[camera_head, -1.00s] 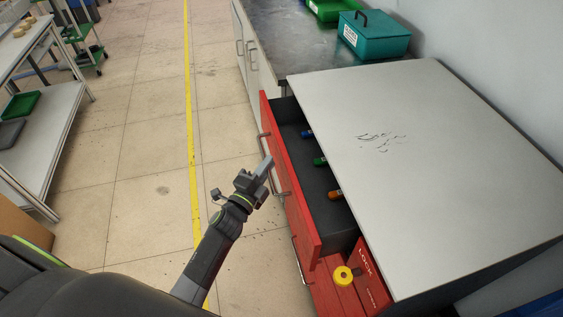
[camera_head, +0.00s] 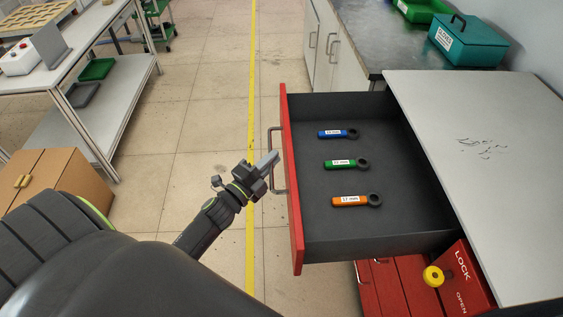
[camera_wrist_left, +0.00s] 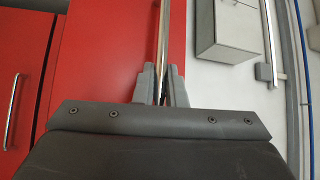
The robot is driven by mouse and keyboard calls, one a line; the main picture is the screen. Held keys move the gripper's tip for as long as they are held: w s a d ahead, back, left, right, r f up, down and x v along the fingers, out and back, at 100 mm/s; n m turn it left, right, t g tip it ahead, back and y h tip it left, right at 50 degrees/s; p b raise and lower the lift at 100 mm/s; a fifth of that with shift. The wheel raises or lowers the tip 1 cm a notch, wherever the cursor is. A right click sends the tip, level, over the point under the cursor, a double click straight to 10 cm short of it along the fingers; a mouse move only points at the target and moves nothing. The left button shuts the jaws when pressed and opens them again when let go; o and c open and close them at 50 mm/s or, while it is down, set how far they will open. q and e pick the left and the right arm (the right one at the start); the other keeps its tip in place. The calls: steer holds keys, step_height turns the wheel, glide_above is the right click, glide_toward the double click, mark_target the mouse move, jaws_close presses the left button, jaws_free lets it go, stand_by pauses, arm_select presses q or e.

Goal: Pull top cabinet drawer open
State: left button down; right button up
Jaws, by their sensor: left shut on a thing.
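The top cabinet drawer (camera_head: 293,190) has a red front and a dark inside, and it stands far out from the cabinet. Its metal handle (camera_head: 272,186) is on the red front. My left gripper (camera_head: 268,164) is at the handle. In the left wrist view the two fingers (camera_wrist_left: 161,85) are shut on the handle bar (camera_wrist_left: 163,40). My right gripper is not in view.
The cabinet's grey top (camera_head: 480,150) is bare. A yellow knob (camera_head: 433,276) sits beside a LOCK/OPEN label below the drawer. A teal box (camera_head: 468,42) stands on the back counter. A cardboard box (camera_head: 55,190) and table are at left. Floor between is clear.

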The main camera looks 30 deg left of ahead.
arm_select(q)
steer(key=shift+s+a+f, duration=0.15)
steer(key=shift+s+a, duration=0.3)
steer(key=shift+a, duration=0.2)
steer(key=c, duration=1.5)
jaws_free()
steer(key=b+v, duration=0.4)
steer(key=v, duration=1.3)
steer(key=shift+s, duration=0.2)
